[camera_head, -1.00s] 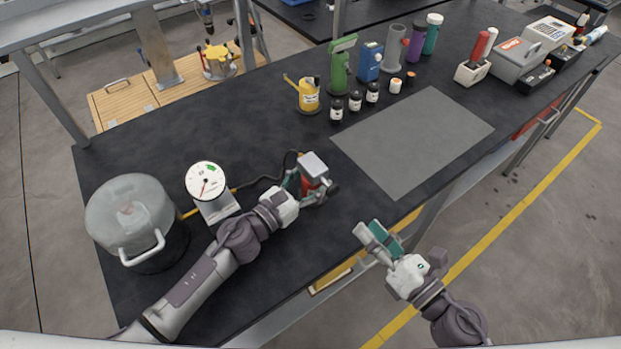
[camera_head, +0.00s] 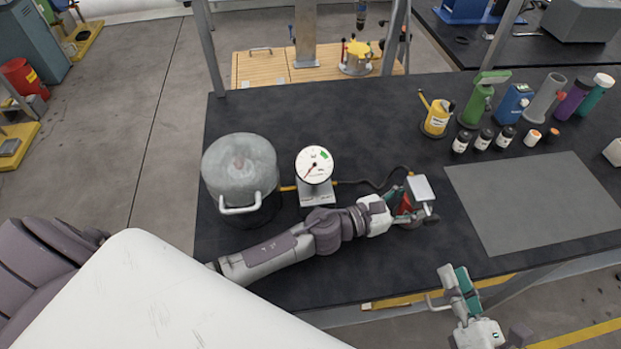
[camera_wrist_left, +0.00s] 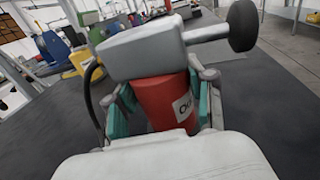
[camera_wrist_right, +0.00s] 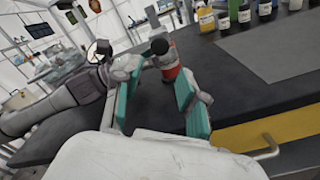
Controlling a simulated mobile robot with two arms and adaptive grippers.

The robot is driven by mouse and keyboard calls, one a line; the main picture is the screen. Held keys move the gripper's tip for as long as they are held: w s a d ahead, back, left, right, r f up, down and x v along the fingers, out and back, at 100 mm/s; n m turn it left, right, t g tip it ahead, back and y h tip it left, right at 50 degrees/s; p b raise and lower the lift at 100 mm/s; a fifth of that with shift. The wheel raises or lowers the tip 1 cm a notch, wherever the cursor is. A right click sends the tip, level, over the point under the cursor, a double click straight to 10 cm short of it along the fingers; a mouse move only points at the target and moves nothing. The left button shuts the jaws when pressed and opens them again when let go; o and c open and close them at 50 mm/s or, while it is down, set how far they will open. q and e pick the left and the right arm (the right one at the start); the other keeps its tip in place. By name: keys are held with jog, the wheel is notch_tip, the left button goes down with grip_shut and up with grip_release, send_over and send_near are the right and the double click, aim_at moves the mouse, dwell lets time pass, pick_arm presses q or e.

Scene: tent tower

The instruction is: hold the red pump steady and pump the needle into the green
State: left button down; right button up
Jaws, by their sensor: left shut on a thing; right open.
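The red pump (camera_head: 406,204) stands on the black bench, with a grey head and a side handle ending in a black knob (camera_wrist_left: 243,25). My left gripper (camera_head: 402,207) is shut on its red body, one finger on each side in the left wrist view (camera_wrist_left: 160,108). The pump also shows in the right wrist view (camera_wrist_right: 170,70). My right gripper (camera_head: 457,284) is open and empty off the bench's front edge, apart from the pump. The white dial gauge (camera_head: 315,168) has a small green zone at its upper right; its needle points lower left, outside the green.
A grey lidded pot (camera_head: 240,175) stands left of the gauge. A dark hose (camera_head: 375,184) runs from gauge to pump. A yellow can (camera_head: 437,122), small bottles (camera_head: 483,138) and a green device (camera_head: 482,98) stand behind. A bare grey mat (camera_head: 535,205) lies at right.

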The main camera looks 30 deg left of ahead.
jog(key=shift+c, duration=0.4)
grip_shut()
jog(key=s+d+n, duration=0.1)
jog(key=n, duration=0.1)
jog(key=s+d+n, duration=0.1)
jog(key=n, duration=0.2)
jog(key=s+d+n, duration=0.1)
jog(key=s+n, duration=0.1)
jog(key=shift+s+n, duration=0.1)
jog(key=shift+n, duration=0.2)
